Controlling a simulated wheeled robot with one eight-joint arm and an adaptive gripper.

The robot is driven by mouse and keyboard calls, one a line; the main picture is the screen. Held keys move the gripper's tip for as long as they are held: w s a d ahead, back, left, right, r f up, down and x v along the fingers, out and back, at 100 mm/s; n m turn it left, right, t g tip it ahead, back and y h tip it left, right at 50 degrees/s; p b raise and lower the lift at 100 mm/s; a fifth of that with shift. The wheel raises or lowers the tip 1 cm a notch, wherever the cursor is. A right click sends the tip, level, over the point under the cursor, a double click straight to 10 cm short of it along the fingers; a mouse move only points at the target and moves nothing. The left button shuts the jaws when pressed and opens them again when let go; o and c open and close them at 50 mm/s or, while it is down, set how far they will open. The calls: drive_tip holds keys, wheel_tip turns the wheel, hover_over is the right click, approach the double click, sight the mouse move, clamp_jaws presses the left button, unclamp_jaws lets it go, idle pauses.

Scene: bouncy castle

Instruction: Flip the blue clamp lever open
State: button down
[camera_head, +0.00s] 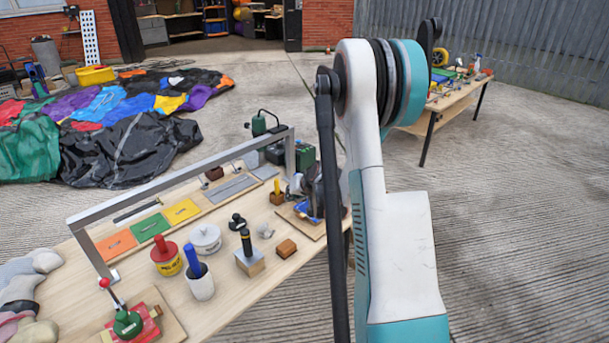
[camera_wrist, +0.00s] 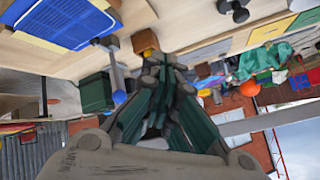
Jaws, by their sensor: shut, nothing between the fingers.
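The blue clamp lever shows in the wrist view as a pale rod with a blue ball knob (camera_wrist: 119,97). It rises from a clamp beside a blue ribbed sheet (camera_wrist: 65,22). In the head view the blue sheet (camera_head: 306,212) lies on a wooden board at the right end of the table, mostly behind my arm; the lever cannot be made out there. My gripper (camera_wrist: 168,62) is shut and empty, its dark green fingers just right of the knob in the picture and apparently apart from it. In the head view my gripper is largely hidden by my arm.
A metal frame (camera_head: 185,178) spans the table's back. A red-knobbed clamp (camera_head: 127,322) stands at the near left. A white cup (camera_head: 201,285), a black-handled block (camera_head: 249,261) and a yellow-handled block (camera_head: 277,198) stand between. A green canister (camera_wrist: 96,92) is near the lever.

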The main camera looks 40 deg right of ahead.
drive_tip(key=s+d+r+m+g+h+p, duration=0.2)
drive_tip(key=s+d+r+m, duration=0.2)
drive_tip(key=d+r+m, duration=0.1)
drive_tip(key=d+m, duration=0.1)
drive_tip(key=d, duration=0.1)
drive_tip(key=shift+d+r+m, duration=0.25)
drive_tip(key=shift+d+m, duration=0.05)
drive_tip(key=w+d+f+b, duration=0.1)
drive_tip(key=w+f+b, duration=0.3)
drive_tip(key=w+f, duration=0.3)
drive_tip(key=shift+w+d, duration=0.4)
drive_tip(key=shift+w, duration=0.8)
